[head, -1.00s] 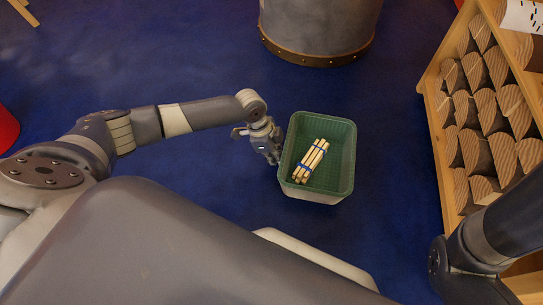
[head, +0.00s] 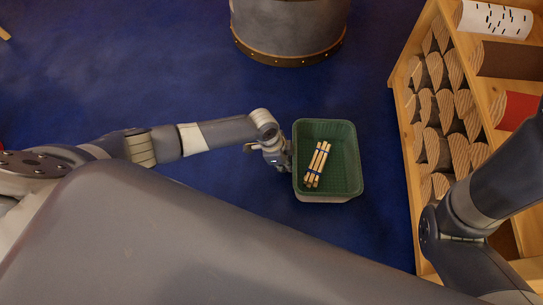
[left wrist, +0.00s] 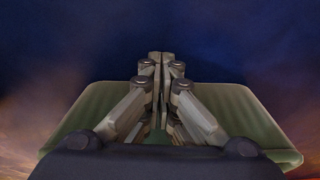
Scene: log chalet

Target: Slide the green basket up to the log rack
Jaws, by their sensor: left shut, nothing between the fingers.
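The green basket (head: 344,153) stands upright on the blue floor, with a bundle of pale sticks (head: 317,165) tied with blue bands inside it. The wooden log rack (head: 405,150) is to its right, with a narrow strip of floor between them. My left gripper (head: 284,160) is shut and empty, at the outside of the basket's left wall and seemingly touching it. In the left wrist view the shut fingers (left wrist: 161,62) lie in front of the basket (left wrist: 88,108) and hide its middle. My right arm shows at lower right, its gripper out of view.
A grey metal tub (head: 289,30) with a riveted brown band stands at the top, beyond the basket. The rack holds several cut logs (head: 437,105) and a white roll (head: 495,18) with dark marks. Blue floor (head: 150,70) is clear at upper left.

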